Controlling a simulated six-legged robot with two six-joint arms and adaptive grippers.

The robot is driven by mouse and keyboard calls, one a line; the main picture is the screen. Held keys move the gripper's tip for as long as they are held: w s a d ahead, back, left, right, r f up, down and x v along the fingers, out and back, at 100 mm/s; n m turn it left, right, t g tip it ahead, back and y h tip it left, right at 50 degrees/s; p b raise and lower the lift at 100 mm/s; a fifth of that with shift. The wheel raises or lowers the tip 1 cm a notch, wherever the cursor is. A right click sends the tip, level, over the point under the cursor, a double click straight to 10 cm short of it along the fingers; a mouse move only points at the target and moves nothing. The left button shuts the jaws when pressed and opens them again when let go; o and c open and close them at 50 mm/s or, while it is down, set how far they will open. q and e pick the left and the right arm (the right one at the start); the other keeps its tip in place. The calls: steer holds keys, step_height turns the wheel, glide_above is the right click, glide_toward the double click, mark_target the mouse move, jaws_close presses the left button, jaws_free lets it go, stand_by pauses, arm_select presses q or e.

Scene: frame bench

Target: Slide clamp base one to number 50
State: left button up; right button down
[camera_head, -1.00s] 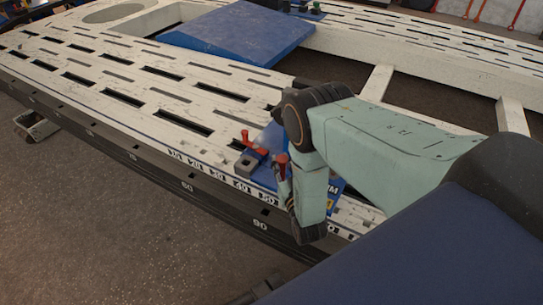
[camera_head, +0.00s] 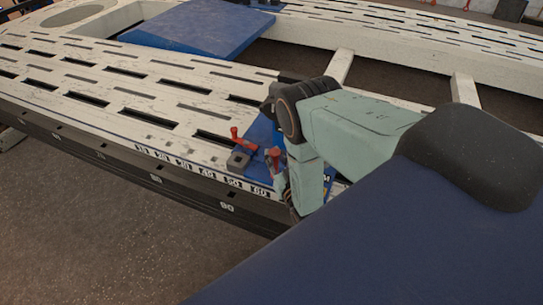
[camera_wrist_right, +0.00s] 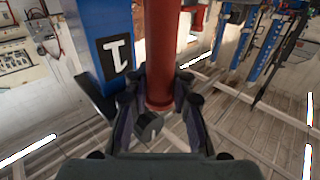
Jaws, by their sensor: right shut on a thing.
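The clamp base is a blue block (camera_head: 262,137) on the near edge strip of the bench, with a red lever (camera_head: 235,137) and a grey nose (camera_head: 238,160). In the right wrist view its blue side (camera_wrist_right: 92,40) carries a white number 1. My right gripper (camera_head: 285,190) is shut around an upright red handle (camera_wrist_right: 159,55) of the base; its fingers are at the handle's lower end. The nose lies beside the number strip (camera_head: 207,173), near a label that looks like 50 (camera_head: 232,183); exact alignment is unclear. My arm hides the base's right part. My left gripper is not seen.
The slotted white bench (camera_head: 130,85) runs to the far left, its dark side rail (camera_head: 110,163) carrying larger numbers. A big blue wedge (camera_head: 200,28) lies farther back. The strip left of the base is clear. Open floor (camera_head: 90,240) lies in front.

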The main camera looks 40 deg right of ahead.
steer(key=shift+s+f, duration=0.15)
steer(key=shift+s, duration=0.05)
stand_by(0.3)
steer(key=c, duration=1.1)
jaws_free()
steer(key=shift+w, duration=0.1)
steer(key=shift+c, duration=0.2)
steer(key=v, duration=0.7)
steer(key=shift+s, duration=0.25)
